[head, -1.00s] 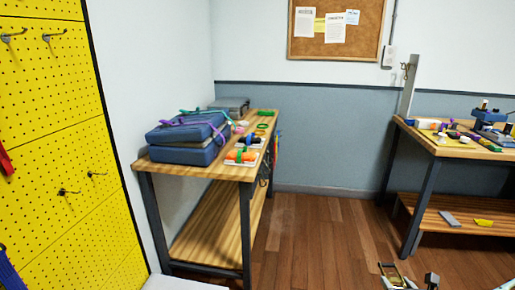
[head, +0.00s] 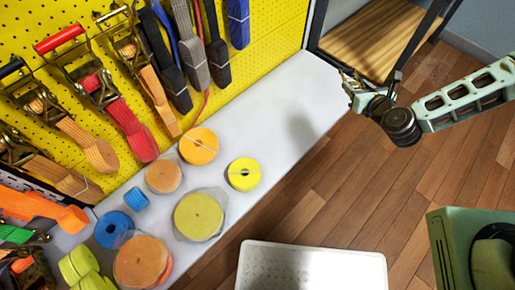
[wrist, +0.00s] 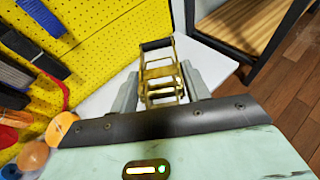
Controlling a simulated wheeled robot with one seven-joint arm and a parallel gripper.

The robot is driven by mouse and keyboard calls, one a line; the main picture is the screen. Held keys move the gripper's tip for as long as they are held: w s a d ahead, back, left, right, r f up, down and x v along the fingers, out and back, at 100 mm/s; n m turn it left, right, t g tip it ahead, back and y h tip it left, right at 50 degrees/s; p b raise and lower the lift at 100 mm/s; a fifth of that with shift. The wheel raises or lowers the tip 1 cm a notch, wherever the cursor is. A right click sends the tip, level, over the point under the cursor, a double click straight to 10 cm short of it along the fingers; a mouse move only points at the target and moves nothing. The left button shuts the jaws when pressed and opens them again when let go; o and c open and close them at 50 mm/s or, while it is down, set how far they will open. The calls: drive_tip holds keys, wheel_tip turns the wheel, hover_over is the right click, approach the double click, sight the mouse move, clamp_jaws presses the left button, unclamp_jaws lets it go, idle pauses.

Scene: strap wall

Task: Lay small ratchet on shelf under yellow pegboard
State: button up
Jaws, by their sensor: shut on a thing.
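The small ratchet (wrist: 160,72) is a brassy metal frame with a dark handle bar, held between my gripper's fingers in the wrist view. My gripper (wrist: 162,92) is shut on it. In the head view my gripper (head: 352,88) is at the upper right, near the far right end of the white shelf (head: 290,110), and the ratchet is too small there to make out well. The shelf runs under the yellow pegboard (head: 270,25); its right part is bare. In the wrist view the shelf (wrist: 208,65) shows behind and below the ratchet.
Several strap rolls, including a yellow one (head: 244,174) and an orange one (head: 198,146), stand on the shelf's left and middle. Ratchet straps, one with a red handle (head: 60,38), hang on the pegboard. A wooden bench (head: 375,40) stands beyond the shelf. A white tray (head: 312,270) is in front.

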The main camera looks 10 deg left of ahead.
drive_tip(key=a+f+n+g+y+b, duration=0.2)
drive_tip(key=a+f+n+y+b, duration=0.2)
drive_tip(key=a+f+b, duration=0.95)
drive_tip(key=n+g+y+b, duration=0.3)
drive_tip(key=b, duration=0.9)
hover_over(275, 141)
wheel_tip(275, 141, down, 8)
wheel_tip(275, 141, down, 10)
drive_tip(key=b, duration=0.5)
drive_tip(key=shift+w, duration=0.1)
drive_tip(key=shift+r, duration=0.1)
drive_tip(key=o, duration=0.7)
drive_tip(key=shift+f+h, duration=0.2)
drive_tip(key=shift+h, duration=0.1)
drive_tip(key=o, duration=0.4)
drive_tip(key=shift+o, duration=0.2)
